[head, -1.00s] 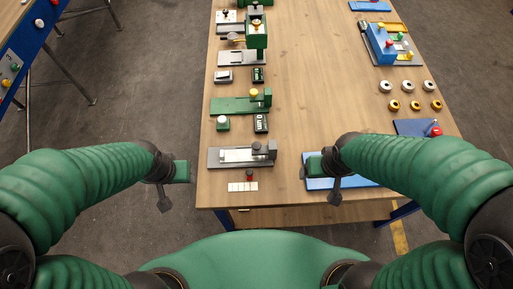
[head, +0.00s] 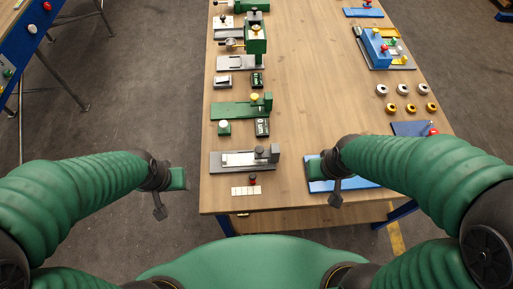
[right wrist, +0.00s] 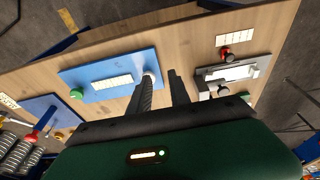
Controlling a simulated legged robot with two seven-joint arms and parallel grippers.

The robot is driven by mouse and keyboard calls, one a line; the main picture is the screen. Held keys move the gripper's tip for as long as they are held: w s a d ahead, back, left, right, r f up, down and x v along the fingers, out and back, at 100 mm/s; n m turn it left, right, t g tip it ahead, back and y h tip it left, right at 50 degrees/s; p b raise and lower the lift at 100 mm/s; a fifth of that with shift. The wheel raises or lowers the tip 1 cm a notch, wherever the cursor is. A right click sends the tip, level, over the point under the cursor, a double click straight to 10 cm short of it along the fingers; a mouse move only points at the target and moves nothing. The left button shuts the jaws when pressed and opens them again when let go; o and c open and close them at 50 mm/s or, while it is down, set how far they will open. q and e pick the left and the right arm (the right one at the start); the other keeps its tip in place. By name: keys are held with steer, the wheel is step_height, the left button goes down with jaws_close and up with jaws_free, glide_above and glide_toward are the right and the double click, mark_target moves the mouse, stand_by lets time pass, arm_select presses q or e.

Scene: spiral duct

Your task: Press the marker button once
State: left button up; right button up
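No label shows which part is the marker button. A small red-topped knob (head: 252,180) stands by a white card (head: 246,190) at the table's near left edge; the knob also shows in the right wrist view (right wrist: 227,53). A blue plate (right wrist: 105,72) with a pale strip and a green knob (right wrist: 77,93) lies below my right gripper (right wrist: 161,82). That gripper is open and empty, its two dark fingers apart above the table. In the head view it (head: 335,198) partly hides the plate. My left gripper (head: 160,212) hangs left of the table, its opening unclear.
A grey fixture (head: 243,160) with a dark knob sits behind the white card. Green devices line the table's left side. The table's middle is clear.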

steer(key=shift+a, duration=0.2)
steer(key=shift+c, duration=1.1)
steer(key=shift+d, duration=0.1)
jaws_close()
arm_select(q)
steer(key=shift+d+r, duration=0.15)
steer(key=shift+d, duration=0.7)
arm_select(e)
steer(key=shift+d+f, duration=0.15)
steer(key=shift+d, duration=0.8)
arm_select(q)
steer(key=shift+a, duration=0.1)
arm_select(e)
steer(key=shift+a, duration=0.1)
